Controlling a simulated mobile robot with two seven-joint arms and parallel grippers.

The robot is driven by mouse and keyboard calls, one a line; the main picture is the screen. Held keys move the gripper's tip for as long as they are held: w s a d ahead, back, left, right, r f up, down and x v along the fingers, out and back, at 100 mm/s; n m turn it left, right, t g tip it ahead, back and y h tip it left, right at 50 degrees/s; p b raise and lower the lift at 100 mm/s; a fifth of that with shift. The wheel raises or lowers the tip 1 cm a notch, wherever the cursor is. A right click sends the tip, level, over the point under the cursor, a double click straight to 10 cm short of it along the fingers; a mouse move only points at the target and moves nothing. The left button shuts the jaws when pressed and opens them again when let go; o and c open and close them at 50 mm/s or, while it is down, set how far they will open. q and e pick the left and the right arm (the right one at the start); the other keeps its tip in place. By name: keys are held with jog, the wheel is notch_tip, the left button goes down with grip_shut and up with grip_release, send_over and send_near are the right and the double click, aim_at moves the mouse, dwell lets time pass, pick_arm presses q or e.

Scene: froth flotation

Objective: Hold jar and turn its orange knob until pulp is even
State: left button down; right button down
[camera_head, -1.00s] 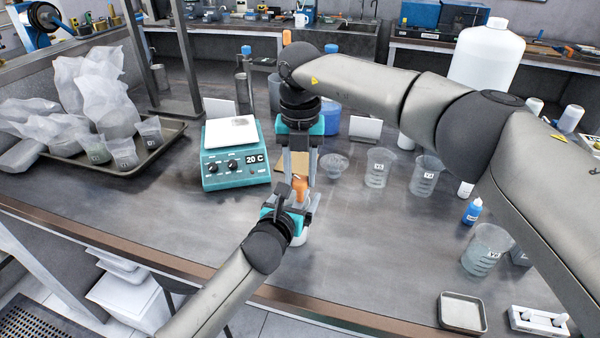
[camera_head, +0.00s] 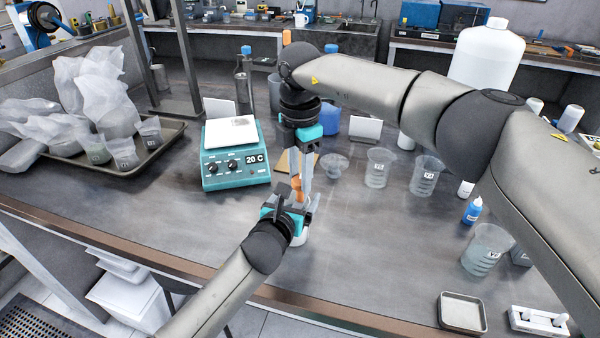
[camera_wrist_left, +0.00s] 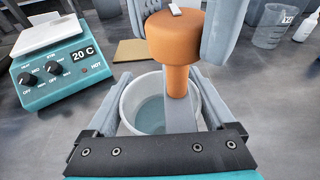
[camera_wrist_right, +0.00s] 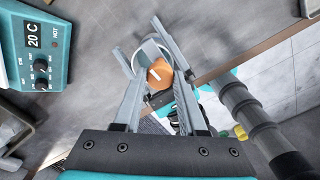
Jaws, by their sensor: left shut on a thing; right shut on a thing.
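The jar (camera_wrist_left: 130,106) is a clear, round vessel with blue-grey pulp inside, upright on the bench. My left gripper (camera_head: 298,204) is shut around its sides. The orange knob (camera_wrist_left: 176,40) stands above the jar on an orange stem, with a flat grey paddle below it reaching into the jar. The knob also shows from above in the right wrist view (camera_wrist_right: 162,78), with a white mark on top. My right gripper (camera_head: 300,180) comes down from above and is shut on the knob. In the head view the jar is mostly hidden by the grippers.
A teal hotplate (camera_head: 236,160) reading 20 C stands to the left, with a tan pad (camera_head: 283,163) beside it. A glass dish (camera_head: 335,166) and beakers (camera_head: 378,167) stand to the right. A tray of bags (camera_head: 165,150) is far left. The bench's front edge is close.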

jog(key=m, duration=0.6)
jog(key=shift+m, duration=0.3)
jog(key=m, duration=0.6)
jog(key=shift+m, duration=0.3)
jog(key=shift+c, duration=2.2)
grip_release()
jog(key=shift+r, duration=0.1)
notch_tip(320, 180, up, 12)
